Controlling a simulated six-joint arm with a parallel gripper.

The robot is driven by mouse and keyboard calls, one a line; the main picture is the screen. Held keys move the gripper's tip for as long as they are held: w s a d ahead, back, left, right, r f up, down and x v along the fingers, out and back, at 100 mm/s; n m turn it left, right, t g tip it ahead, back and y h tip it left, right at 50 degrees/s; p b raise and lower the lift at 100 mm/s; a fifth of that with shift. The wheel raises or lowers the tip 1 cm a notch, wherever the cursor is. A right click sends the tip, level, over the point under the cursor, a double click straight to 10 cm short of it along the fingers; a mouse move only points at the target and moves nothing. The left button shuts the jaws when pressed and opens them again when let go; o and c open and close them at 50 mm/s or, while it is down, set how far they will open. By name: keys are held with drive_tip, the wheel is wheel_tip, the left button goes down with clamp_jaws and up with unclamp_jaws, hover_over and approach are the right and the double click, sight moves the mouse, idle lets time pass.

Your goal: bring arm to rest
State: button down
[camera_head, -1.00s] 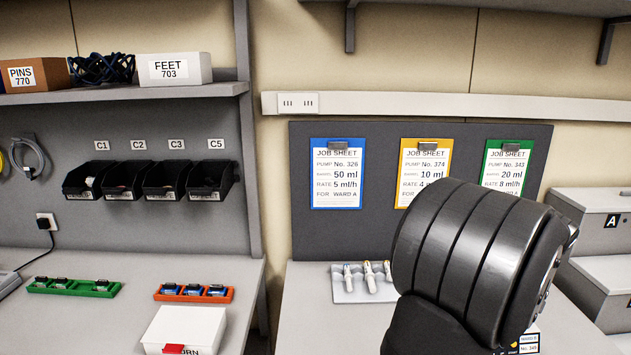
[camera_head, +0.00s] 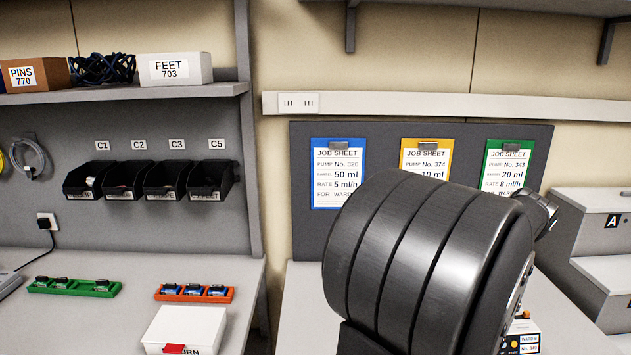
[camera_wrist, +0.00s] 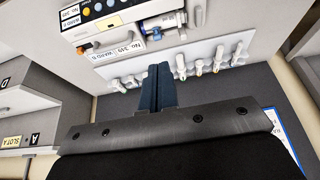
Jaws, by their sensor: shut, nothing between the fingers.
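My gripper (camera_wrist: 161,88) shows in the wrist view with its two dark blue fingers together and nothing between them. It is above the bench, in front of the pump (camera_wrist: 115,20) labelled WARD B, No. 349, and apart from it as far as I can see. In the head view my arm (camera_head: 430,265) fills the lower right, and my gripper is out of sight there. Part of the pump (camera_head: 524,338) shows at the bottom, right of my arm.
A holder (camera_wrist: 235,45) with several syringe-like items lies by the fingers in the wrist view. Three job sheets (camera_head: 338,172) hang on the dark board. At left are black bins (camera_head: 206,180) and a white box (camera_head: 186,325).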

drive_tip(key=shift+a+f, duration=0.1)
drive_tip(key=shift+a, duration=0.9)
drive_tip(key=c, duration=2.2)
unclamp_jaws()
drive_tip(key=c, duration=1.4)
unclamp_jaws()
drive_tip(key=shift+c, duration=0.2)
drive_tip(key=o, duration=0.4)
drive_tip(key=shift+w+a, duration=0.15)
drive_tip(key=shift+w, duration=0.05)
drive_tip(key=shift+c, duration=0.2)
drive_tip(key=o, duration=1.1)
drive_tip(key=w+a+g, duration=0.1)
drive_tip(key=w, duration=0.1)
drive_tip(key=w+a+g, duration=0.1)
drive_tip(key=w+a, duration=0.1)
drive_tip(key=w, duration=0.1)
drive_tip(key=w+a+g, duration=0.2)
drive_tip(key=shift+w+a+r, duration=0.15)
drive_tip(key=shift+a+r, duration=0.05)
drive_tip(key=shift+a, duration=0.05)
drive_tip(key=shift+g, duration=0.3)
drive_tip(key=f, duration=1)
drive_tip(key=shift+w+a, duration=0.2)
drive_tip(key=shift+a, duration=0.05)
drive_tip(key=shift+r, duration=0.1)
